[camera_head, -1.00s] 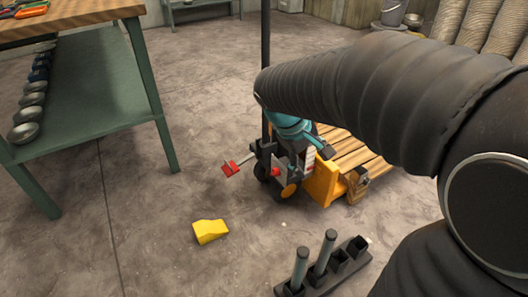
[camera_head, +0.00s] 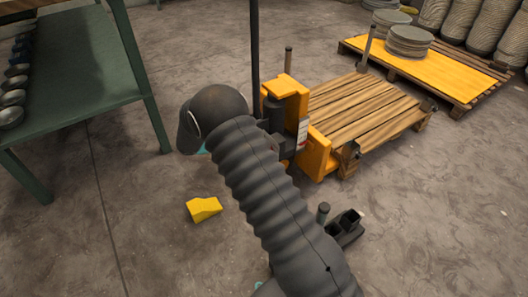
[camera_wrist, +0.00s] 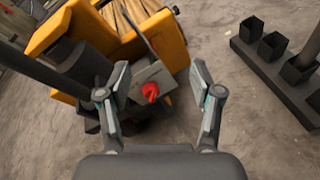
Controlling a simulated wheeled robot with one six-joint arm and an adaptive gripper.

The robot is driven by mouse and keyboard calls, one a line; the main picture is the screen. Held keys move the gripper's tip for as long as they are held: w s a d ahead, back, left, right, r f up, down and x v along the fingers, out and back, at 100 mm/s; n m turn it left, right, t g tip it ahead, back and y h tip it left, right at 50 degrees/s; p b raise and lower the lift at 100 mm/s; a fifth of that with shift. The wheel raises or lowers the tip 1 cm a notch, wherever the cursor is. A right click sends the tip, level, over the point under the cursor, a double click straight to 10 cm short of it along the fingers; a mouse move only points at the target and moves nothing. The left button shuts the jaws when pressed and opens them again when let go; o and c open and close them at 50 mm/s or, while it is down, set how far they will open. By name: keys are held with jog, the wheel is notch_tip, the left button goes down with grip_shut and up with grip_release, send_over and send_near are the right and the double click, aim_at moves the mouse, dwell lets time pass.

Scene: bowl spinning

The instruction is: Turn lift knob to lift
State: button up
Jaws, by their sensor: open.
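The lift knob is a small red knob (camera_wrist: 150,91) on a grey panel (camera_wrist: 158,76) of the yellow lifter. In the wrist view it sits between and beyond the fingers of my gripper (camera_wrist: 160,66). The fingers are spread apart, one on each side of the knob, and nothing is held. I cannot tell the exact distance left to the knob. The yellow lifter (camera_head: 292,97) stands at the middle of the head view, and its yellow body also fills the top of the wrist view (camera_wrist: 105,48). My arm hides the knob and my gripper in the head view.
A wooden pallet (camera_head: 365,112) is right of the lifter. A yellow wedge (camera_head: 204,209) lies on the floor. A dark holder (camera_head: 346,229) stands near my arm and also shows at the wrist view's right (camera_wrist: 252,47). A green shelf table (camera_head: 75,80) stands at the left.

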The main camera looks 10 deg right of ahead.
jog(key=w+a+f+n+t+h, duration=0.1)
jog(key=a+f+n+t, duration=0.15)
jog(key=f, duration=0.45)
jog(key=w+a+f+n+t+h, duration=0.1)
jog(key=a+f+n+t, duration=0.2)
jog(key=f, duration=0.5)
jog(key=shift+g, duration=0.35)
jog(key=x, duration=0.8)
jog(key=w+x, duration=0.1)
jog(key=x, duration=0.3)
jog(key=shift+w+d+r+p, duration=0.1)
jog(key=shift+d+r+p, duration=0.05)
jog(key=shift+r+p, duration=0.15)
jog(key=shift+f, duration=0.1)
jog(key=c, duration=1.1)
